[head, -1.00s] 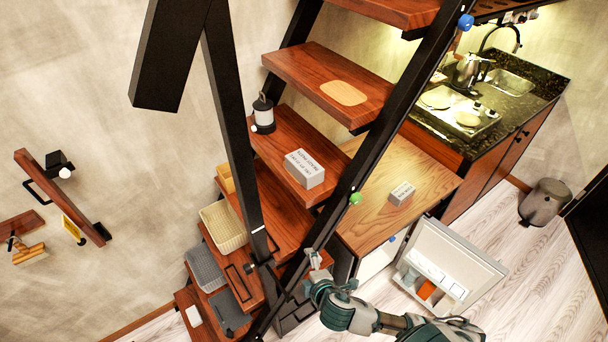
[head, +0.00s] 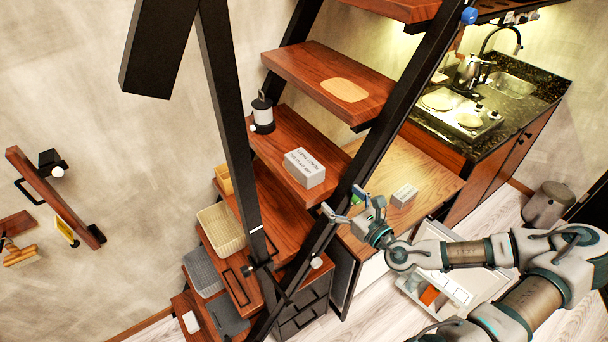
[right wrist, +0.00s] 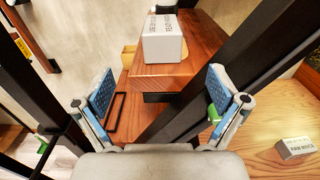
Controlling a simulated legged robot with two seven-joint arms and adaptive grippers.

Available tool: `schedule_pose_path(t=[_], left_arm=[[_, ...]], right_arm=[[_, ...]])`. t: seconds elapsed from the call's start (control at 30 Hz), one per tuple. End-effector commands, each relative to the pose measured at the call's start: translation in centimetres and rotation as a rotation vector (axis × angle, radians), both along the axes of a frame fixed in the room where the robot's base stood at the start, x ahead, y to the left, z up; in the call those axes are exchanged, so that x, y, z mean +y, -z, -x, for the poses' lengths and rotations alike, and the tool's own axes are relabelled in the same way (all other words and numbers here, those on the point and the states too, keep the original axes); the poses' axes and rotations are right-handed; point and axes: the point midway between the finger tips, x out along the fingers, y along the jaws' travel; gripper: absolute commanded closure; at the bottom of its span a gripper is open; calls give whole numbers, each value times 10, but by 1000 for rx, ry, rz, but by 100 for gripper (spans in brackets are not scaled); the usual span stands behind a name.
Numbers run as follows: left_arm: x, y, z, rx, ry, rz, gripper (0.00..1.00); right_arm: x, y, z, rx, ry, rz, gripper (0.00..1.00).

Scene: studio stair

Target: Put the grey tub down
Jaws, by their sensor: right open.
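My right gripper (head: 345,203) is open and empty, raised in front of the black stair rail. Its two blue-padded fingers also show in the right wrist view (right wrist: 160,92), with a gap between them. A grey woven tub (head: 203,271) sits on a low step at the left in the head view, well away from my gripper. A darker grey shallow piece (head: 228,317) lies on a step below it; I cannot tell which one is the named tub. My left gripper is not in view.
A pale lettered carton (head: 304,168) stands on a middle step, beyond my open fingers in the wrist view (right wrist: 163,40). A small carton (head: 404,195) is on the wooden counter (head: 425,172). Black rails (head: 235,140) cross in front of the steps. A cream basket (head: 221,228) stands above the grey tub.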

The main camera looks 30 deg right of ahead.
Motion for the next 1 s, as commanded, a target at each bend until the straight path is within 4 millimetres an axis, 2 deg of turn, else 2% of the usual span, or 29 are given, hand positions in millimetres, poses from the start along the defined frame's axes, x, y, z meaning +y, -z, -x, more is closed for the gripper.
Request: schedule_pose_path(t=[0.03, 0.13, 0.23, 0.3, 0.5, 0.6, 0.77, 1.0], left_arm=[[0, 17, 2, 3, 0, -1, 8], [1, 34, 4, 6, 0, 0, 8], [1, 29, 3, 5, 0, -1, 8], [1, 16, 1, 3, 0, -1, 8], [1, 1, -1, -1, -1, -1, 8], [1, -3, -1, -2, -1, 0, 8], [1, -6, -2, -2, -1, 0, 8], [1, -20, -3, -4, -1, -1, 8]], right_arm=[[0, 8, -3, -3, 0, 0, 3], [2, 8, -9, -2, -5, -3, 3], [5, 1, -36, -4, -6, -13, 3], [5, -5, -49, -4, -5, -12, 3], [9, -5, -86, -3, -5, -10, 3], [11, -4, -99, -3, -5, -8, 3], [12, -3, -108, -1, -4, -6, 3], [10, -6, -145, -2, -4, -8, 3]])
